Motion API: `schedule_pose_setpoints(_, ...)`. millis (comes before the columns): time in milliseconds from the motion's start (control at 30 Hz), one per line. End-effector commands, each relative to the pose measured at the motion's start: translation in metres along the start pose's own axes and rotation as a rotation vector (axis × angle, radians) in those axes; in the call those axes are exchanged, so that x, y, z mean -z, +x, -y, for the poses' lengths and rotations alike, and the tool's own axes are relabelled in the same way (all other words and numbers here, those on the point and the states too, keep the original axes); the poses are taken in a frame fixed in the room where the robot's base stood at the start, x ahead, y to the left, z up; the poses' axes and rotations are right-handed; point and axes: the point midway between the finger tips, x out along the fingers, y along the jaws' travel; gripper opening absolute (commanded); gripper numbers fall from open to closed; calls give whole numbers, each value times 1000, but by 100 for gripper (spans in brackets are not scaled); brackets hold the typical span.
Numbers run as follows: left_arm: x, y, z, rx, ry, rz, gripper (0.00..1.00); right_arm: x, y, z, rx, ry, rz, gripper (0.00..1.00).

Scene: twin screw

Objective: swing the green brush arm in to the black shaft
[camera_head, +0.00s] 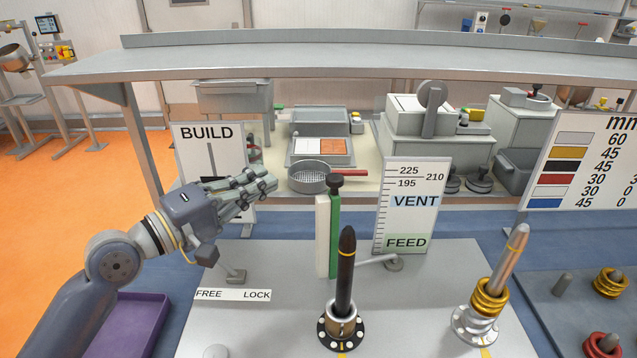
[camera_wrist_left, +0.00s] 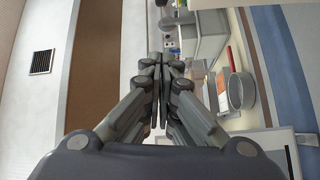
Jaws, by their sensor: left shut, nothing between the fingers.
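The green brush arm (camera_head: 334,236) stands upright behind the black shaft, with a white strip on its left side and a black knob on top. The black shaft (camera_head: 346,272) stands upright in a metal collar on a dark round flange, and the brush arm is apart from it. My left gripper (camera_head: 272,183) is shut and empty, up and to the left of the brush arm, in front of the BUILD board. In the left wrist view its fingers (camera_wrist_left: 162,64) are closed together. My right gripper is not in view.
A silver shaft (camera_head: 508,258) with gold rings stands at the right. The VENT/FEED board (camera_head: 413,171) is behind the black shaft. A FREE/LOCK label (camera_head: 233,295) lies at the left of the grey table, and a purple bin (camera_head: 132,325) is beyond its left edge.

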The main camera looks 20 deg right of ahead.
Motion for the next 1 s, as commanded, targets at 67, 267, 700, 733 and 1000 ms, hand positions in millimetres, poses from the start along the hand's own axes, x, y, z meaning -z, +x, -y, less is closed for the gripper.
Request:
schedule_pose_setpoints(67,3,-1,0,-3,-41,0,0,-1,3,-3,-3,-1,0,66)
schedule_pose_setpoints(267,4,16,-4,-5,-59,1,0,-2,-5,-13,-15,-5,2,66)
schedule_pose_setpoints(700,4,103,-4,-3,-56,1,0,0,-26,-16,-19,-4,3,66)
schedule_pose_setpoints(733,-2,99,-5,-1,-56,2,0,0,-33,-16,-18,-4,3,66)
schedule_pose_setpoints(1000,-29,87,-5,-2,-56,0,0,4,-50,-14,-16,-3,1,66)
